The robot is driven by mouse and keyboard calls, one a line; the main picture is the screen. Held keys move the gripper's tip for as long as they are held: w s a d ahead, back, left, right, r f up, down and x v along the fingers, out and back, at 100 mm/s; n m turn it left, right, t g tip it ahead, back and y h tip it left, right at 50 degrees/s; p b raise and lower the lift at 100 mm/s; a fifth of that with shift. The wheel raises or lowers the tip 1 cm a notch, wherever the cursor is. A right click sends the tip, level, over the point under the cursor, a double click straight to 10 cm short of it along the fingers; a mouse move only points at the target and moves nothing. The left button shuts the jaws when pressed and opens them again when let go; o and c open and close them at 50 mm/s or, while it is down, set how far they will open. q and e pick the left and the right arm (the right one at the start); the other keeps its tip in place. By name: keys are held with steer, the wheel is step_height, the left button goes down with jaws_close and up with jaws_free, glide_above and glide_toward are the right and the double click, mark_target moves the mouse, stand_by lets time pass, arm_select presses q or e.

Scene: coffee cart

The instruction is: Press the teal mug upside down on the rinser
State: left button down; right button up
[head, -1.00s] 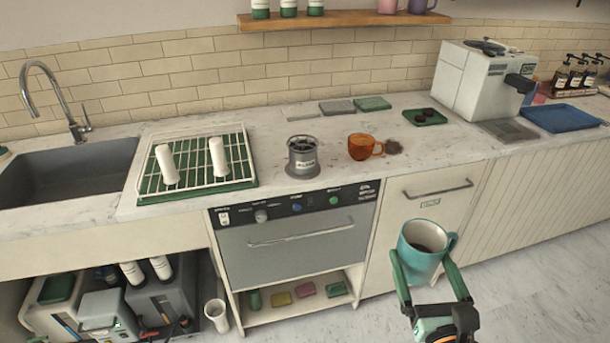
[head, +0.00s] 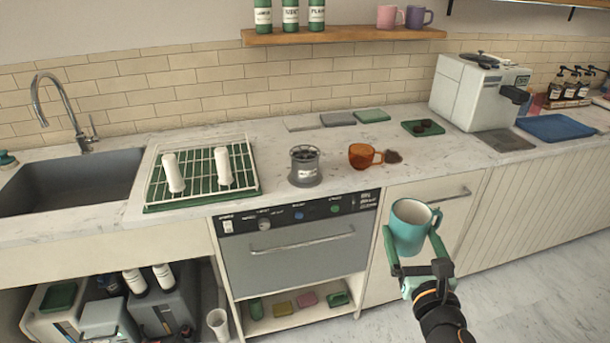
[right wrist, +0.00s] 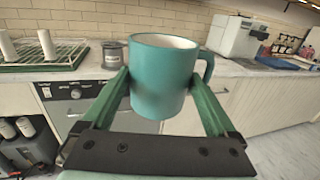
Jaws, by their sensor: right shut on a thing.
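The teal mug (head: 409,228) is upright and held in front of the counter, over the floor, its opening facing up and its handle to the right. My right gripper (head: 412,242) is shut on it, with one green finger on each side. In the right wrist view the mug (right wrist: 163,80) sits between the fingers (right wrist: 160,88). The rinser (head: 305,168), a small grey cylinder with a label and an open grated top, stands on the counter, left of and beyond the mug. My left gripper is not in view.
A green drying rack (head: 203,207) with two white upright items is to the left. The marble counter is clear in front of the orange cup.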

steer(key=shift+r, duration=0.1)
steer(key=n, duration=0.5)
steer(key=shift+n, duration=0.4)
steer(key=shift+n, duration=0.3)
steer(key=n, duration=0.5)
steer(key=shift+n, duration=0.4)
steer(key=n, duration=0.4)
steer(key=shift+w+a+r, duration=0.1)
steer(key=shift+n, duration=0.7)
